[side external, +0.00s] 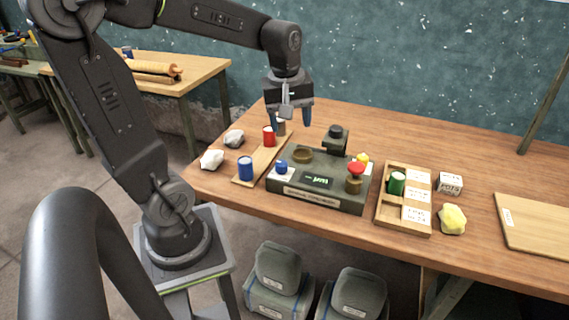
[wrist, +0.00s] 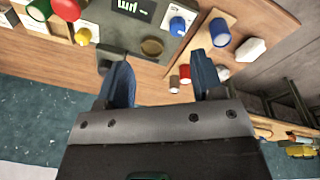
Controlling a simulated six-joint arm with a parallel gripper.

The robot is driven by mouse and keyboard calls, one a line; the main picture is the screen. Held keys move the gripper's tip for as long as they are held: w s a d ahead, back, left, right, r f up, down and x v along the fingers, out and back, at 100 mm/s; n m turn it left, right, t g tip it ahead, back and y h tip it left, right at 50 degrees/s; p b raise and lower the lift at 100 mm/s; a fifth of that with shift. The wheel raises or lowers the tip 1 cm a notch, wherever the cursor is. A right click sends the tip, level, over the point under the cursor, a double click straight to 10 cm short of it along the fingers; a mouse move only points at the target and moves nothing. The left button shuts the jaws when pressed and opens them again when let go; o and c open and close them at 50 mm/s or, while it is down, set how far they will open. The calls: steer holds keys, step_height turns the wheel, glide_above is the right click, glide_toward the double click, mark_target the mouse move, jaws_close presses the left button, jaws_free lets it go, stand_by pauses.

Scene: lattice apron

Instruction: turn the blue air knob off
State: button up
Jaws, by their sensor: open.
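The blue air knob (side external: 281,166) sits on a pale plate at the left end of a dark green apparatus (side external: 320,204). In the wrist view the blue knob (wrist: 177,26) is beyond my fingertips, near the top centre. My gripper (side external: 291,119) points down behind the apparatus, above the table and apart from the knob. Its two blue fingers are spread with nothing between them; the wrist view also shows my gripper (wrist: 161,62) open. The knob's markings are too small to read.
The apparatus also carries a red knob (side external: 355,169), a brass dial (side external: 303,156) and a lit display (side external: 317,180). At left, a board holds a blue cylinder (side external: 246,168) and a red cylinder (side external: 268,136). A compartment tray (side external: 402,229) with a green cylinder stands right.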

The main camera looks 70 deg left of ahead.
mark_target(282, 162)
steer(key=w+a+f+n+g, duration=0.1)
steer(key=a+f+n+g, duration=0.15)
steer(key=a+n, duration=0.4)
steer(key=shift+t+h, duration=0.3)
steer(key=shift+t, duration=0.25)
step_height(282, 162, down, 14)
steer(key=shift+s+f, duration=0.1)
steer(key=shift+c, duration=0.2)
steer(key=c, duration=0.9)
